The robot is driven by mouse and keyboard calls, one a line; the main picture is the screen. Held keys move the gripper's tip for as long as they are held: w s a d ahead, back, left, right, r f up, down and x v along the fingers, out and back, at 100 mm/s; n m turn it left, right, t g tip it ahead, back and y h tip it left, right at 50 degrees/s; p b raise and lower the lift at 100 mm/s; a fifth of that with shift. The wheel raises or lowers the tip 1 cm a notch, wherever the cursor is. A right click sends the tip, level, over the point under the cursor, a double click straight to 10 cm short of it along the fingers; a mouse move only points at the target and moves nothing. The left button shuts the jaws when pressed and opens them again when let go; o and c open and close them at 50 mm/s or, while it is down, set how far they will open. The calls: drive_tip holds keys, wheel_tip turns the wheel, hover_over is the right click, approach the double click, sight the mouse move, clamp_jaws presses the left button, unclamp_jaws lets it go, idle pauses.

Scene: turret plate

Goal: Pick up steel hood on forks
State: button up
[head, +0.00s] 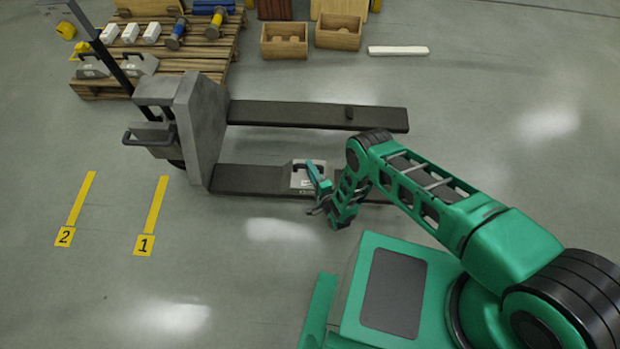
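The steel hood (300,181), a small light-grey piece with a dark handle on top, rests on the near fork (250,180) of the pallet jack. My gripper (315,190) is at the hood's right side, very close to it and partly overlapping it in the picture. I cannot tell whether they touch, or whether the fingers are open or shut. My wrist and arm hide the right part of the near fork.
The pallet jack body (200,120) stands at the forks' left end. A loaded pallet (190,58), wooden boxes (284,45) and a white bar (398,50) lie behind. Floor with yellow marks (152,215) is clear at left.

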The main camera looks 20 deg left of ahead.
drive_tip(key=shift+x, duration=0.95)
clamp_jaws()
idle(0.7)
